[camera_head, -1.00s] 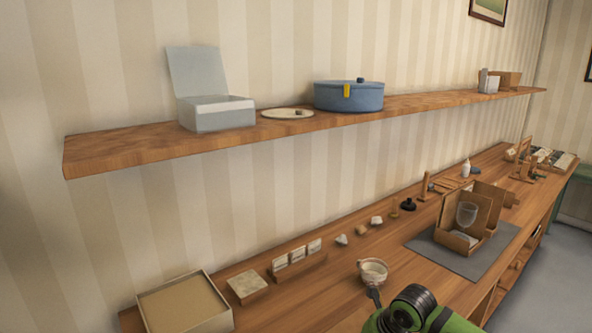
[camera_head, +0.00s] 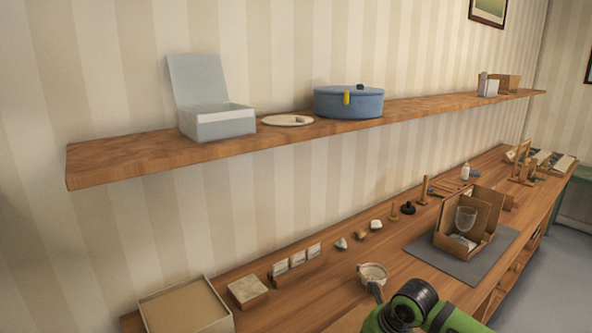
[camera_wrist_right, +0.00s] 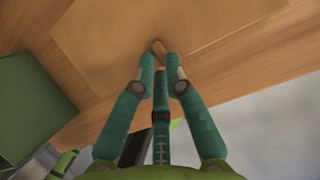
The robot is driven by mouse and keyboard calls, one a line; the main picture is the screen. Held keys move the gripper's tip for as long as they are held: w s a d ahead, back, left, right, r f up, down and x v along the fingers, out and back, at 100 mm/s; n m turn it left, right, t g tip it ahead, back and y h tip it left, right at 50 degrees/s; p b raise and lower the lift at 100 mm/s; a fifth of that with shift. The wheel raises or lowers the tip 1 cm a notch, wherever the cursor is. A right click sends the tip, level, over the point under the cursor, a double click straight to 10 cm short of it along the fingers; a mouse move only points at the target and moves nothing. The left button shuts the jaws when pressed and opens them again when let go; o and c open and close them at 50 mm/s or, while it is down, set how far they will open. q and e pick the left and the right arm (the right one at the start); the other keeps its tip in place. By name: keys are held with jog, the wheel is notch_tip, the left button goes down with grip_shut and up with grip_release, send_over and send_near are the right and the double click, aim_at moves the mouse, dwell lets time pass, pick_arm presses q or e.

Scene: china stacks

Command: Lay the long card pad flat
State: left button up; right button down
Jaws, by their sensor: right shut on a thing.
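A broad flat tan sheet (camera_wrist_right: 180,18) lies on the wooden counter beyond the fingertips. My left gripper is not in view.
An open cardboard box (camera_head: 448,240) holding a glass (camera_head: 465,219) stands on a grey mat (camera_head: 424,248). A pale cup (camera_head: 372,273) stands close to my right arm. A shallow tan-lined box (camera_head: 185,308) is at the lower left. A shelf (camera_head: 120,160) hangs above.

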jog(key=shift+r+p, duration=0.65)
jog(key=shift+r, duration=0.6)
